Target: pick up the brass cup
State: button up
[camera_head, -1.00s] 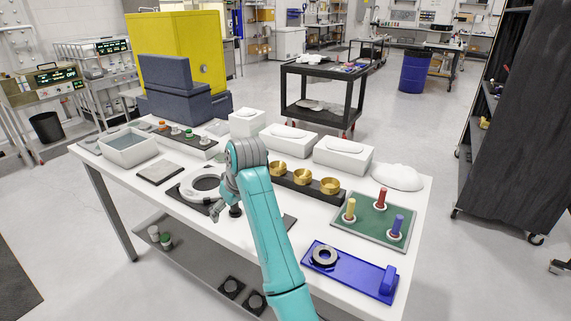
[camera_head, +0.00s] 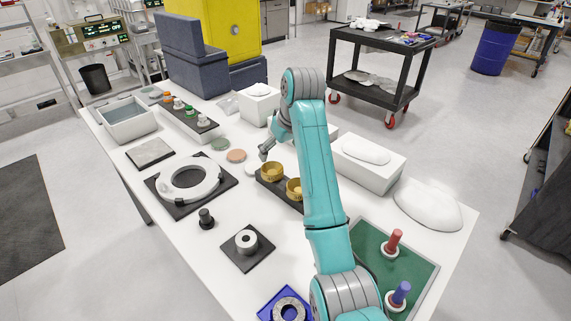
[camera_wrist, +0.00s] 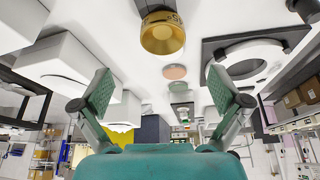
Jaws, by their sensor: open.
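Two brass cups show in the head view, the left one (camera_head: 271,172) whole and another (camera_head: 294,189) partly behind my arm. They sit in a dark holder (camera_head: 268,186) on the white table, whose right part my arm hides. My gripper (camera_head: 266,151) is just behind and left of the left cup, small and partly blurred against the white boxes. In the wrist view, which looks inverted, a brass cup (camera_wrist: 162,35) shows at the top centre, beyond the spread green fingers of my gripper (camera_wrist: 160,98). The fingers are open with nothing between them.
White boxes (camera_head: 366,163) stand behind the cups. A white ring (camera_head: 190,181) on a dark plate lies to the left, with a black knob (camera_head: 206,219) and a metal collar (camera_head: 246,241) in front. A green board (camera_head: 418,270) with pegs is at right. Bare tabletop lies between.

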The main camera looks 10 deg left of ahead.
send_over(272, 172)
jog(key=s+d, duration=0.1)
jog(key=d, duration=0.1)
notch_tip(272, 172, down, 5)
jog(key=shift+f, duration=0.1)
jog(key=shift+s+a+x, duration=0.15)
jog(key=shift+s+x, duration=0.05)
jog(key=shift+x, duration=1.1)
jog(key=shift+s+a+x, duration=0.15)
jog(key=shift+x, duration=1.15)
jog(key=c, duration=1.3)
